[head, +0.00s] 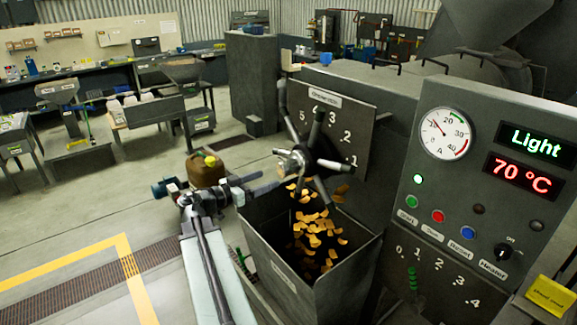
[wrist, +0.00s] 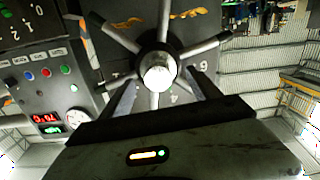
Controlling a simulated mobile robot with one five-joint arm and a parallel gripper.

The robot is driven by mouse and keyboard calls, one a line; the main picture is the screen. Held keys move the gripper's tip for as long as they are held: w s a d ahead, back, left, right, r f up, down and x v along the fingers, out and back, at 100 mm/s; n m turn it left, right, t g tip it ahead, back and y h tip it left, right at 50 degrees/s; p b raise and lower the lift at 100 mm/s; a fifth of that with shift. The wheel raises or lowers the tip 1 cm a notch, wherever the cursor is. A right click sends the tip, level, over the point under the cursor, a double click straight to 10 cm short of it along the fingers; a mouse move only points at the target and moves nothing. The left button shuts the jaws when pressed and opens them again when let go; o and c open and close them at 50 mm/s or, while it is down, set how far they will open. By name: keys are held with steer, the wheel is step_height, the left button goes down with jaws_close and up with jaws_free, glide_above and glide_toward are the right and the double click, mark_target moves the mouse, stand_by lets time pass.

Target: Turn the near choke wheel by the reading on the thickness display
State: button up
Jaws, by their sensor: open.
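I cannot tell whether the fingers touch the spokes. In the head view my gripper (head: 262,186) reaches the wheel from the left. A green display (head: 535,140) reads "Light", and a red display (head: 522,172) below it reads "70 °C". No thickness label is legible on either.
Orange-brown flakes (head: 318,235) fall into an open grey bin (head: 345,258) below the wheel. The control panel (head: 455,190) at right has a round gauge (head: 444,133), coloured buttons and a knob. A brown drum (head: 206,170) stands behind my arm. Floor at left is mostly clear.

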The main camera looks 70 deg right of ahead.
mark_target(280, 171)
steer(key=shift+s+d+r+m+g, duration=0.3)
steer(key=shift+s+d+r, duration=0.2)
steer(key=shift+s+r, duration=0.2)
steer(key=x, duration=0.7)
steer(key=shift+s+d, duration=0.15)
steer(key=shift+d, duration=0.2)
jaws_close()
